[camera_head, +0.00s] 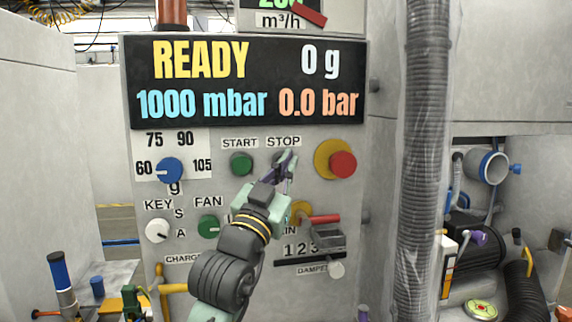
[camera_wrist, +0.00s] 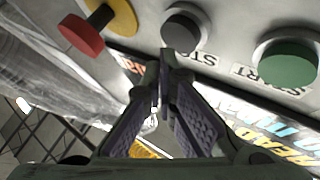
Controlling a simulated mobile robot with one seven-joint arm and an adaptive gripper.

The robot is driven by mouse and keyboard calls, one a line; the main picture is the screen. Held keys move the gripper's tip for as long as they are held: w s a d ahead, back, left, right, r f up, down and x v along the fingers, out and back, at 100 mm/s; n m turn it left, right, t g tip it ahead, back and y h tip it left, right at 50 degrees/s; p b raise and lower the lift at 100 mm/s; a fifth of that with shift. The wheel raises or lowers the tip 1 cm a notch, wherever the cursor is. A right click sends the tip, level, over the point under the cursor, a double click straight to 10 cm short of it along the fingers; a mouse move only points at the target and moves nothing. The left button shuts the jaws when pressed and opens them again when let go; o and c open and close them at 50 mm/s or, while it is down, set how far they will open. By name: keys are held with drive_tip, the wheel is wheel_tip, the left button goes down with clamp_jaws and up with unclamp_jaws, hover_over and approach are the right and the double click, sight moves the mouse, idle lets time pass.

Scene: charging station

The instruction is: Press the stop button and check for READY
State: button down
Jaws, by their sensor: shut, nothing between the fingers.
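The display panel (camera_head: 248,122) reads READY (camera_head: 200,60) in yellow, with 0 g, 1000 mbar and 0.0 bar. The STOP label (camera_head: 284,141) shows above my gripper (camera_head: 287,160), which hides most of the button under it. In the wrist view the dark grey stop button (camera_wrist: 184,27) sits just beyond the fingertips of my gripper (camera_wrist: 168,58). The fingers are shut and empty, with their tips overlapping the button's edge in the picture. I cannot tell whether they touch it.
A green START button (camera_head: 241,164) is left of STOP. A red knob on a yellow plate (camera_head: 343,164) is right of it. Below are a green FAN knob (camera_head: 208,226), a white KEY knob (camera_head: 157,230) and a red-handled lever (camera_head: 325,218). A ribbed hose (camera_head: 425,150) hangs at right.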

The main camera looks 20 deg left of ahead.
drive_tip(key=s+d, duration=0.1)
drive_tip(key=s, duration=0.1)
drive_tip(key=s+d, duration=0.1)
drive_tip(key=s, duration=0.1)
drive_tip(key=shift+d, duration=0.4)
drive_tip(key=shift+s, duration=0.1)
idle(0.5)
